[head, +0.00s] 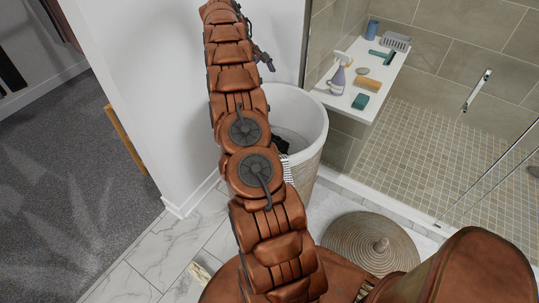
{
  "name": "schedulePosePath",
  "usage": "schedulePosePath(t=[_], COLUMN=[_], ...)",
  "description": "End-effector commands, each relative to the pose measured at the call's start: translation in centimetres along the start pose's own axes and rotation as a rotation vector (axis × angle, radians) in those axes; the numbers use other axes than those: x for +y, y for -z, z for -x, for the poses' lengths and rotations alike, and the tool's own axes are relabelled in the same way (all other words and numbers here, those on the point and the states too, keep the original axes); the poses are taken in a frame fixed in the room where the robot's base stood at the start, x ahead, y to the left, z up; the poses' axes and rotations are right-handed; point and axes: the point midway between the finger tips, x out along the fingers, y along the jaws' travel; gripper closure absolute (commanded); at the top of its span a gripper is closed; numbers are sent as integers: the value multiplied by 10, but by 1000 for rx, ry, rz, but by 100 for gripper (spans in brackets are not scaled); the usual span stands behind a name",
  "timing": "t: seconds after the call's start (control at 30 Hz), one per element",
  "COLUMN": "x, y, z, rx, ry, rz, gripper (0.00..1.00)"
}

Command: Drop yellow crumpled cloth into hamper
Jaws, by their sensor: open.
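The hamper (308,130) is a round white basket with a woven outside, standing open against the white wall behind my arm. A dark cloth and a striped cloth (287,166) show at its inside, partly hidden by my arm. My gripper (265,60) is a small dark shape beside the upper end of my arm, above and beyond the hamper rim in the picture; it is open, with nothing visible in it.
A round woven lid (370,247) with a knob lies on the floor right of the hamper. A white shower bench (345,98) holds a spray bottle (338,77), an orange-yellow block (369,84) and other items. Glass bounds the shower.

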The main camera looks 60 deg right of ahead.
Motion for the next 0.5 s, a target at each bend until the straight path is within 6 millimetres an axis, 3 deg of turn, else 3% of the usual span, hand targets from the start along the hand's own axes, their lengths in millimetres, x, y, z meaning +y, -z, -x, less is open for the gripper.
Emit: schedulePosePath(t=[0.2, 0.5], x=[1, 0], y=[0, 0], z=[17, 21], rx=[1, 0], ry=[1, 1], rz=[-2, 0], gripper=[2, 2])
